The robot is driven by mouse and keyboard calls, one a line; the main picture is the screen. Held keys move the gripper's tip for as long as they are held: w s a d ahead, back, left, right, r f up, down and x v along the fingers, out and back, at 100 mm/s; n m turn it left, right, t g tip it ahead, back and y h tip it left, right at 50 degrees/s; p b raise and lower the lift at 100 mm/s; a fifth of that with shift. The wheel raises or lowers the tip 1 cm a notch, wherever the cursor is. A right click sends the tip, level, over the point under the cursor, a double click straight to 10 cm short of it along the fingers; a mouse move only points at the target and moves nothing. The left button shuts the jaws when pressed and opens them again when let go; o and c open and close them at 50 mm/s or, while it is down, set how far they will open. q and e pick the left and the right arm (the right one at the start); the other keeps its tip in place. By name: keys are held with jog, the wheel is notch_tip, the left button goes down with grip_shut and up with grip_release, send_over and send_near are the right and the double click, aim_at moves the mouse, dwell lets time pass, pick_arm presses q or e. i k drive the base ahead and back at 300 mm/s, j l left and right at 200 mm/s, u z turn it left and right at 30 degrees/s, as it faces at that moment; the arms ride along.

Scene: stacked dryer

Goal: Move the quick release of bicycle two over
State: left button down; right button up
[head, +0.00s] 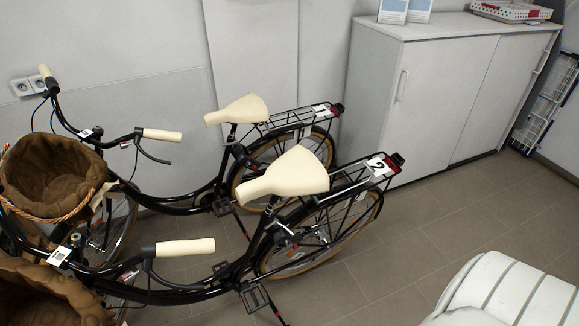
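Bicycle two (180,293) is the nearer black bicycle. It stands upright and bears a white plate marked 2 (380,166) on its rear rack. Its cream saddle (291,174) sits on a post above the frame. A small pale and red part (284,231) shows below the saddle near the seat clamp. It may be the quick release, but it is too small to tell, and its lever position is unclear. Neither of my grippers is in view.
Another black bicycle (170,198) with a cream saddle (237,109) stands close behind. A brown-lined basket (52,177) is at the left. A white sliding-door cabinet (445,95) stands behind the rear racks. Tiled floor (420,235) is clear right of the bicycles.

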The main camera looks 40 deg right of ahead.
aim_at(276, 221)
jog(key=i+l+u, duration=0.1)
jog(key=l+u, duration=0.2)
jog(key=l, duration=0.65)
jog(key=l+u, duration=0.3)
jog(key=l, duration=0.7)
jog(key=k+l+u, duration=0.1)
jog(key=l+u, duration=0.2)
jog(key=l, duration=0.65)
